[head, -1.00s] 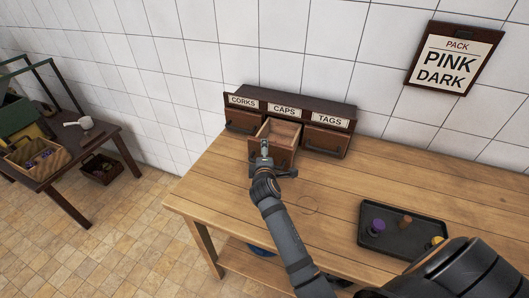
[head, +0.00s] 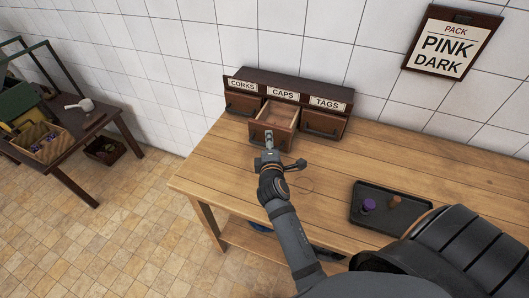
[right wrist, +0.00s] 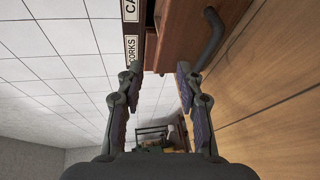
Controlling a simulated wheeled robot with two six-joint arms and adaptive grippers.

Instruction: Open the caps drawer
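The caps drawer (head: 284,138) stands pulled out from the wooden cabinet, under the CAPS label (head: 283,94). Its inside shows bare in the head view. My right gripper (head: 268,134) is just in front of the drawer front and hides part of it. In the right wrist view its two fingers (right wrist: 157,73) are spread apart with nothing held between them. A brown drawer front (right wrist: 182,30) with a dark handle (right wrist: 213,38) shows beyond the right-hand finger, clear of the grip. Whether a fingertip touches the drawer cannot be told. My left gripper is out of view.
The corks drawer (head: 241,103) and tags drawer (head: 321,125) flank it, both closed. A dark tray (head: 386,222) with small caps lies on the workbench (head: 215,165) at right. A side table (head: 100,113) stands at far left. Bench left of my arm is clear.

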